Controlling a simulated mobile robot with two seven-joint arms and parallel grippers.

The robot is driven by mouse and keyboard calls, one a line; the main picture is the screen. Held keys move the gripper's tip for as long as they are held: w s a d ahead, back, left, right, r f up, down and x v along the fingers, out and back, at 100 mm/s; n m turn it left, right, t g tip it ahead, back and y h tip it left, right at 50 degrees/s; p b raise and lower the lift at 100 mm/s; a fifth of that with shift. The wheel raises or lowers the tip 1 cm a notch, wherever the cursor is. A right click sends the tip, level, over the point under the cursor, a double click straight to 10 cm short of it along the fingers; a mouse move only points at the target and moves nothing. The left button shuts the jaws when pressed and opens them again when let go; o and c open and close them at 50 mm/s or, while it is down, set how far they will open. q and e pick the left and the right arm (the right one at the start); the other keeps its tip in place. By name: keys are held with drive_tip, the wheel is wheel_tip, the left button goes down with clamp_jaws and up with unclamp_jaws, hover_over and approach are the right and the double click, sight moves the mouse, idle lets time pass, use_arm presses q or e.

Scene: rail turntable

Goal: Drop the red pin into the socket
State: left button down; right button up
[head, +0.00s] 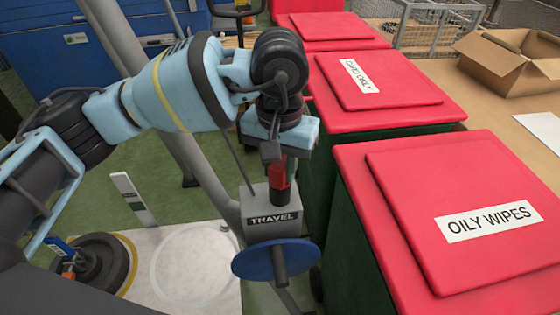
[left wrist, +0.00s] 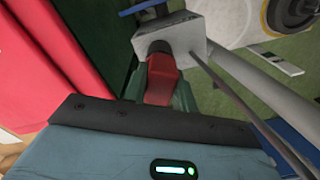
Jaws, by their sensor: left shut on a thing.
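The red pin (head: 279,173) is upright in my left gripper (head: 277,157), which is shut on its upper part. It hangs over the grey box labelled TRAVEL (head: 258,201). The pin's dark lower end meets the top of the box in the picture; I cannot tell whether it is inside the socket. In the left wrist view the red pin (left wrist: 161,82) lies between the green-grey fingers (left wrist: 160,88), its dark end against the grey box (left wrist: 183,36). The socket opening is hidden. My right gripper is not in view.
A blue handwheel (head: 254,263) is on the front of the box. Red-lidded bins (head: 450,165) stand close on the right. A grey post (head: 200,165) rises behind. A pale plate (head: 150,290) with a dark round base (head: 100,262) lies low at left.

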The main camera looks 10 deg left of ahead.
use_arm(q)
drive_tip(key=c, duration=1.1)
unclamp_jaws()
drive_tip(key=shift+o, duration=0.2)
wheel_tip(320, 180, up, 8)
drive_tip(key=shift+f+b, duration=0.1)
drive_tip(key=shift+b, duration=0.2)
